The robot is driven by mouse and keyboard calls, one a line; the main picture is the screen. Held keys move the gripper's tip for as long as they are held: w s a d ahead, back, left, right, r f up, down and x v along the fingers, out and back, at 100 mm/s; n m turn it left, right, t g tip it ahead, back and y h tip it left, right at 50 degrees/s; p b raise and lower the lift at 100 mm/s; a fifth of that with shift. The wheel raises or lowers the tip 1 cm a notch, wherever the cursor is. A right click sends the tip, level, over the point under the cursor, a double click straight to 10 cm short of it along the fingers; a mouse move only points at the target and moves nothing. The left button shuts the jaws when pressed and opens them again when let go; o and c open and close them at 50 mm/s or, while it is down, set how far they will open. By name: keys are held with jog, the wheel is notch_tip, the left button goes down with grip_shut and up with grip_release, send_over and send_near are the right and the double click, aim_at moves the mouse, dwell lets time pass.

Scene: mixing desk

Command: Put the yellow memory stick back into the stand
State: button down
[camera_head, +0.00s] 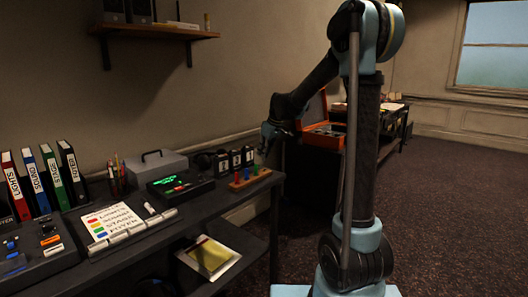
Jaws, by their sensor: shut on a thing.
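The wooden stand (250,181) sits at the right end of the dark desk. A blue stick (237,177), a red stick (246,173) and a green stick (256,170) stand upright in it. My gripper (268,143) is above the stand and slightly to its right, pointing down and clear of it. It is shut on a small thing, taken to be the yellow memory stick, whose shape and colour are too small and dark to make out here.
Several small black units (235,159) stand behind the stand. A device with a green display (180,186) and a grey metal box (155,165) are to the left. An orange case (316,120) stands open on another table behind my arm. Air above the stand is free.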

jog(key=shift+d+f, duration=0.1)
jog(key=shift+f, duration=2.2)
jog(key=shift+s, duration=0.1)
jog(key=shift+f, duration=0.45)
dwell(0.4)
jog(key=c, duration=1.7)
grip_release()
jog(key=shift+d, duration=0.1)
